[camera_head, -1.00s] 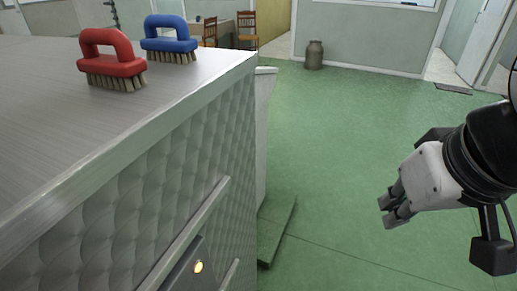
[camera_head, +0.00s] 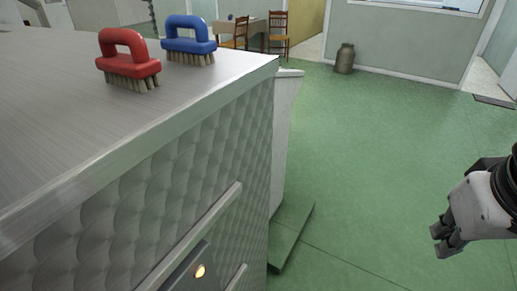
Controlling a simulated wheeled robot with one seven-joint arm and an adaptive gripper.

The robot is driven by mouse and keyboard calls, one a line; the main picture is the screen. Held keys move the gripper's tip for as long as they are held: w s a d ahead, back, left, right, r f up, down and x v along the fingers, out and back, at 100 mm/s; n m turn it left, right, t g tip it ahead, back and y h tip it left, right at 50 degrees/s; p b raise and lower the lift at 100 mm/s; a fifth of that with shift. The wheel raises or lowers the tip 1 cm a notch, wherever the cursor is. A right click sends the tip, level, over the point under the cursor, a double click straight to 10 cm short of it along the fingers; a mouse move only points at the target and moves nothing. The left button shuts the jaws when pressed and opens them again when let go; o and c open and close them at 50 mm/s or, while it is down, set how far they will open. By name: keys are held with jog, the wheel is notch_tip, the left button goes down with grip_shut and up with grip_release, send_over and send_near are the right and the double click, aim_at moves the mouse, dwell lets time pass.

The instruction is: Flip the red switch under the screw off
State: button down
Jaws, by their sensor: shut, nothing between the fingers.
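My gripper (camera_head: 446,239) is at the right edge of the head view, over the green floor, with its fingers shut and empty. It is well apart from the metal machine (camera_head: 170,175) on the left. On the machine's side, low in the picture, a dark panel (camera_head: 183,281) carries a lit amber lamp (camera_head: 200,271). The panel is cut off by the bottom edge. No red switch and no screw can be seen in this view.
A red-handled brush (camera_head: 124,45) and a blue-handled brush (camera_head: 186,33) stand on the machine's top. A raised green slab (camera_head: 290,238) lies beside the machine's base. A milk can (camera_head: 345,59), a table and chairs (camera_head: 278,33) stand far back. The floor on the right is clear.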

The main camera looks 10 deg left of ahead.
jog(key=w+a+f+n+g+y+p, duration=0.1)
jog(key=w+a+f+n+g, duration=0.1)
jog(key=a+f+n, duration=0.5)
jog(key=w+a+f+n+g+p, duration=0.1)
jog(key=w+a+f+n+g, duration=0.15)
jog(key=a+f, duration=0.45)
jog(key=s+a+f+n+g+y, duration=0.1)
jog(key=s+a+f+n+y, duration=0.1)
jog(key=a, duration=0.5)
jog(key=s+a+f+n+g+y, duration=0.2)
jog(key=s+a+f+n+y, duration=0.1)
jog(key=a, duration=0.5)
jog(key=shift+s+y, duration=0.4)
jog(key=shift+g, duration=0.25)
jog(key=s+a+f+p, duration=0.1)
jog(key=s+a+f, duration=0.5)
jog(key=s+f, duration=0.1)
jog(key=shift+s+f+p, duration=0.2)
jog(key=shift+f+p, duration=0.15)
jog(key=shift+f, duration=0.15)
